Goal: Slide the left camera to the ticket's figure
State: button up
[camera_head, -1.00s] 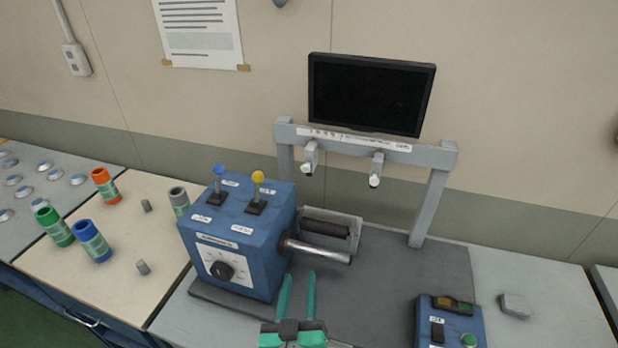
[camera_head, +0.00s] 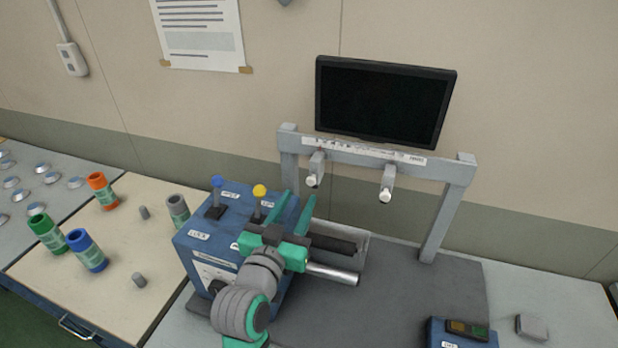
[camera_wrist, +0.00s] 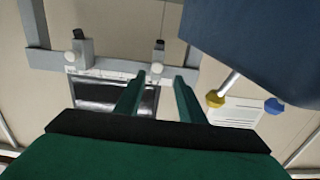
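The left camera (camera_head: 316,168) is a small grey unit with a white front, hanging from the grey rail (camera_head: 350,155) of the frame. In the wrist view the left camera (camera_wrist: 158,50) shows just beyond my fingertips. My gripper (camera_head: 297,200) is open and empty, its green fingers pointing up, below and left of the left camera and apart from it. The fingers also show in the wrist view (camera_wrist: 160,78). A scale strip with unreadable marks runs along the rail. A printed sheet (camera_head: 198,35), perhaps the ticket, is taped to the wall; its text is unreadable.
The right camera (camera_head: 388,183) hangs farther along the rail. A dark monitor (camera_head: 383,100) stands above it. The blue machine box (camera_head: 205,245) with blue and yellow levers (camera_head: 260,192) is close left of my gripper. Rollers (camera_head: 330,272) lie right of it. A button box (camera_head: 462,333) sits front right.

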aim_at(310, 182)
jog(key=x, duration=0.8)
jog(key=shift+w+d, duration=0.25)
jog(key=shift+d, duration=0.1)
grip_shut()
